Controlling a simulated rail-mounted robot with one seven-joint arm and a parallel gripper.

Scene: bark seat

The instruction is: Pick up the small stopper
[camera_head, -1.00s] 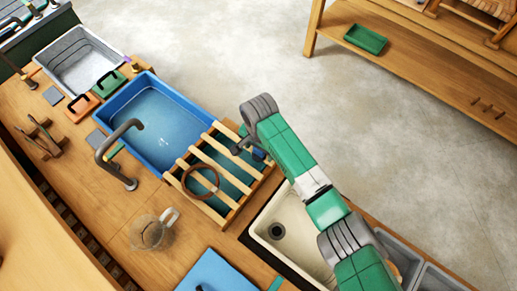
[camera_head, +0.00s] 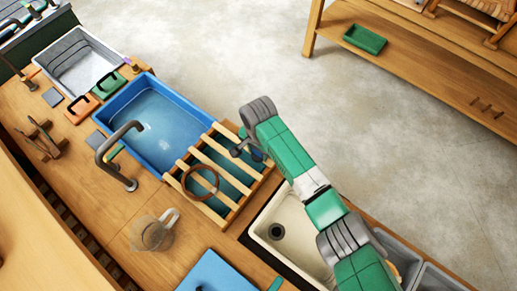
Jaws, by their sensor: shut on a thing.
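My gripper (camera_head: 238,150) hangs from the green and grey arm at the back right edge of the wooden slatted rack (camera_head: 211,153). Its dark fingers are small in this view and partly covered by the arm's wrist. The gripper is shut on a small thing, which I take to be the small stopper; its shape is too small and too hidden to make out. I cannot tell whether it touches the slats.
A brown ring (camera_head: 200,182) lies on the rack. The blue basin (camera_head: 131,100) with water and a curved grey tap (camera_head: 106,158) are to the left. A glass jug (camera_head: 150,233) stands in front. A cream sink (camera_head: 262,228) lies under the arm.

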